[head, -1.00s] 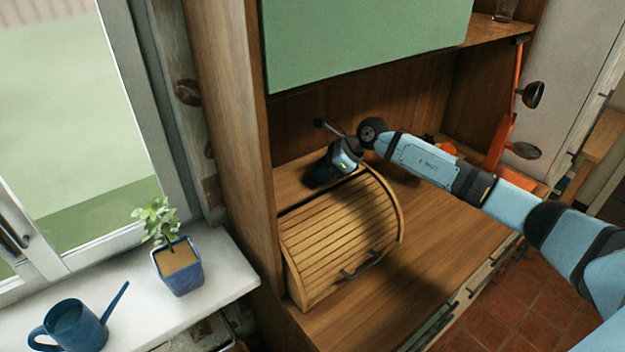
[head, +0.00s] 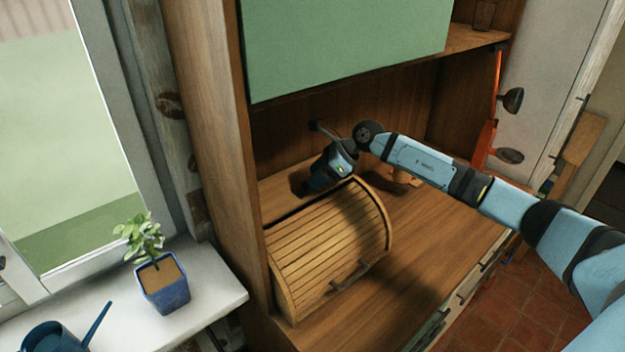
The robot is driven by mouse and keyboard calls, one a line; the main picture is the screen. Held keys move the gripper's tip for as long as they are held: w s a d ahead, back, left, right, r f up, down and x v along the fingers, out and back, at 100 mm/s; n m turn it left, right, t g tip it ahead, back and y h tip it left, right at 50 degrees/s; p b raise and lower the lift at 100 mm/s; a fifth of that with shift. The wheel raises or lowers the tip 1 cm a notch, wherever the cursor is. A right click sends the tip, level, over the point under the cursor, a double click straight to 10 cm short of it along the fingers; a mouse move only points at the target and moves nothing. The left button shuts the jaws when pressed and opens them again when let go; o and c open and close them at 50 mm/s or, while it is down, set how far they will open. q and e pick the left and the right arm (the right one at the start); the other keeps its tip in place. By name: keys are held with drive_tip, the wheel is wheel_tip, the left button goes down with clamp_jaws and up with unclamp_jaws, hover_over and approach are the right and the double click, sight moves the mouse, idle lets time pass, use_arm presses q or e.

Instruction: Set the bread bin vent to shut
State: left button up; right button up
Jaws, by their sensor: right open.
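The wooden bread bin (head: 330,245) has a slatted roll front and a dark handle. It stands on the cabinet's worktop, against the left side panel. My right gripper (head: 303,190) is over the back of the bin's top, pointing down and to the left. It is open, with nothing seen between its fingers; the fingertips are dark and small in the picture. I cannot make out the vent; the gripper and arm cover part of the bin's rear top. My left gripper is not in view.
A green cabinet door (head: 345,45) hangs above the bin. A potted plant (head: 163,283) and a blue watering can (head: 58,338) stand on the windowsill at left. An orange upright (head: 486,140) is at the right.

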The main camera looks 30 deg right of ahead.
drive_tip(key=b+v, duration=0.2)
drive_tip(key=v, duration=1)
drive_tip(key=shift+f, duration=0.1)
